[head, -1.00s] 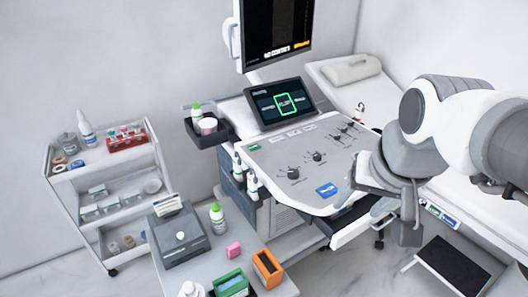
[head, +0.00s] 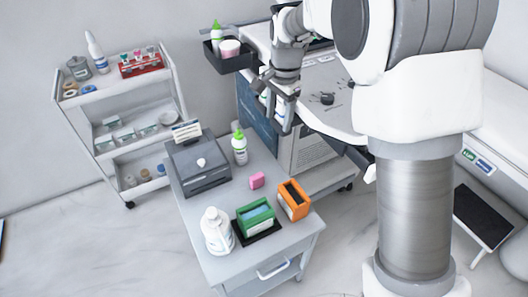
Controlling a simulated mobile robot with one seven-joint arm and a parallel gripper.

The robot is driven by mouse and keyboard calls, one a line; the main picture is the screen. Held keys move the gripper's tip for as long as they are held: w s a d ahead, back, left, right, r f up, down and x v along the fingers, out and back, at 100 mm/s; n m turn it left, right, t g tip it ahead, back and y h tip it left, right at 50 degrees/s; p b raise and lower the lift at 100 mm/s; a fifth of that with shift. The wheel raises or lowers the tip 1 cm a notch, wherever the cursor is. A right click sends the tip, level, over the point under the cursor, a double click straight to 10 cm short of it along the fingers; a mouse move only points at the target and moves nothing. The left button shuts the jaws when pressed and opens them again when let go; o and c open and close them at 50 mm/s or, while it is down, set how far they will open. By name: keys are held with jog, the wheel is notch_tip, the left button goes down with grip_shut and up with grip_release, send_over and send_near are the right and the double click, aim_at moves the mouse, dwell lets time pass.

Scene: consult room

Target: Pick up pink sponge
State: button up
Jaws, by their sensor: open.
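The pink sponge (head: 257,181) is a small block lying on the grey top of the low cabinet (head: 216,263), in the head view. It sits behind the green box and the orange box, to the right of a grey box. My gripper (head: 280,112) is open and empty. It is above and a little to the right of the sponge in the picture, in front of the ultrasound machine and apart from the sponge. Nothing hides the sponge.
Close to the sponge stand a green-capped bottle (head: 239,147), a grey box (head: 198,165), a green box (head: 256,217), an orange box (head: 293,200) and a white bottle (head: 216,231). A white cart (head: 91,117) stands at left. The ultrasound machine (head: 311,151) is behind.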

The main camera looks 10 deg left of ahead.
jog(key=w+a+f+m+b, duration=0.2)
jog(key=a+f, duration=0.4)
jog(key=f, duration=0.5)
jog(key=b, duration=0.3)
send_over(257, 176)
jog(key=shift+g+h, duration=0.3)
jog(key=shift+g, duration=0.1)
notch_tip(257, 176, down, 12)
jog(key=shift+w+f, duration=0.1)
jog(key=shift+f, duration=0.05)
jog(key=shift+f+b, duration=1.05)
jog(key=shift+f, duration=1.9)
jog(key=shift+c, duration=0.2)
grip_shut()
